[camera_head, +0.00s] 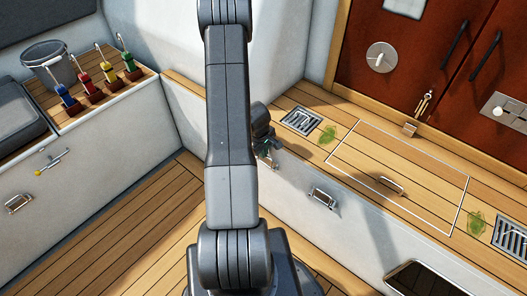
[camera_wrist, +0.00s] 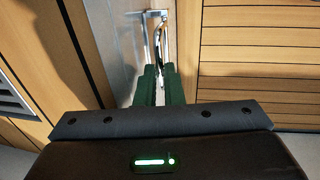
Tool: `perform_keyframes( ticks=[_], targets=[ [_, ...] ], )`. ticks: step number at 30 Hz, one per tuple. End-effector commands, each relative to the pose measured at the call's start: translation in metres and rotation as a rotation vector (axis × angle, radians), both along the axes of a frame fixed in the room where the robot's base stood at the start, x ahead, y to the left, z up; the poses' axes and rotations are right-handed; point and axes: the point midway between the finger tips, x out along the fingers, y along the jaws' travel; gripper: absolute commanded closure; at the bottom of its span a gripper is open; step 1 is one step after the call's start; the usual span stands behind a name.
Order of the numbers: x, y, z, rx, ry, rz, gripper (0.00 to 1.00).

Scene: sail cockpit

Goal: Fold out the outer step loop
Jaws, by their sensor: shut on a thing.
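A thin metal loop (camera_wrist: 154,14) stands out from the white bench face in the wrist view, with a crossbar at the far end and two legs running toward me. My gripper's dark green fingers (camera_wrist: 156,78) are shut on the loop's near part. What lies between the fingertips is partly hidden. In the head view my gripper (camera_head: 266,156) is at the upper edge of the white bench front, partly behind my arm. A bit of bright metal shows beside it, too small to make out.
A metal fitting (camera_head: 322,197) sits on the bench front to the right. A drain grate (camera_head: 301,121) and a green patch (camera_head: 328,133) are on the wooden bench top. A framed hatch (camera_head: 395,165) with a handle lies further right. The wooden floor (camera_head: 130,235) at left is clear.

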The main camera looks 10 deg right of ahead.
Motion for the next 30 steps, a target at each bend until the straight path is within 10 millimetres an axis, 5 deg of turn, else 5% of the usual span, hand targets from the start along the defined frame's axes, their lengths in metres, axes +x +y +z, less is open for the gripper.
perform_keyframes(
  ticks=[30],
  targets=[
    [-0.018,0.023,-0.016,-0.07,-0.054,0.005,1.0]
  ],
)
